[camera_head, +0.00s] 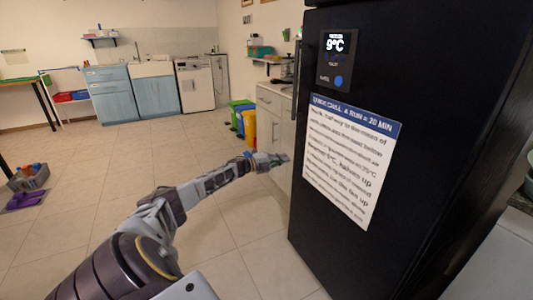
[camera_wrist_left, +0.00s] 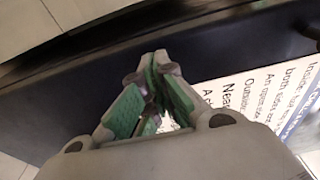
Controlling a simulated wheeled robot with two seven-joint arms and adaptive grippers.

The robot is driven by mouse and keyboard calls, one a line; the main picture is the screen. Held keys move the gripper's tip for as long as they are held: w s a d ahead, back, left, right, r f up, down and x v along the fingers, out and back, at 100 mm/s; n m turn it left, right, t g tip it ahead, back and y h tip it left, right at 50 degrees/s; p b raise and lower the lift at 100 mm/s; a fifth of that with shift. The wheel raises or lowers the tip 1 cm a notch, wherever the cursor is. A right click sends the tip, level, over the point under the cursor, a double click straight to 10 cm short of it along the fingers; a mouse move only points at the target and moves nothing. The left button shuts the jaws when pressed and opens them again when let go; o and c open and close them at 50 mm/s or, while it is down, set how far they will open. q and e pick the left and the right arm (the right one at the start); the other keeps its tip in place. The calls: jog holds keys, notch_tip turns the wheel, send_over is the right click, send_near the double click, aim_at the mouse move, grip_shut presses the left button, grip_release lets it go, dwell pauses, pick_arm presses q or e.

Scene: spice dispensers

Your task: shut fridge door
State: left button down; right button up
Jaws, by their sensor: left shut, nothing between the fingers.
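The black fridge door (camera_head: 420,60) fills the right of the head view. It bears a temperature display (camera_head: 337,60) and a white printed sheet with a blue header (camera_head: 350,160). A vertical handle (camera_head: 297,70) runs along its left edge. I cannot tell from here whether a gap stands behind the door. My left gripper (camera_head: 284,159) is shut and empty, just left of the door's left edge at about sheet height. In the left wrist view the gripper's green-padded fingers (camera_wrist_left: 157,62) meet at the tips before the black door surface (camera_wrist_left: 90,95), with the sheet (camera_wrist_left: 275,95) to the right.
Pale cabinets (camera_head: 272,115) stand behind my left gripper. Blue, green and yellow bins (camera_head: 248,125) stand on the floor beyond it. The tiled floor (camera_head: 240,225) left of the fridge is open. A grey counter (camera_head: 505,235) is at the lower right.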

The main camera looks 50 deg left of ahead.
pick_arm(q)
jog(key=a+b, duration=0.6)
jog(key=a, duration=0.3)
jog(key=shift+w+a+f, duration=0.15)
jog(key=shift+a+f, duration=0.05)
jog(key=shift+a, duration=0.15)
pick_arm(e)
jog(key=shift+t+y, duration=0.3)
jog(key=shift+y, duration=0.2)
jog(key=f, duration=0.3)
jog(key=w+a+f, duration=0.1)
jog(key=f, duration=0.1)
jog(key=shift+a+f, duration=0.1)
jog(key=shift+f, duration=0.2)
jog(key=shift+s, duration=0.1)
jog(key=shift+r, duration=0.1)
dwell(0.4)
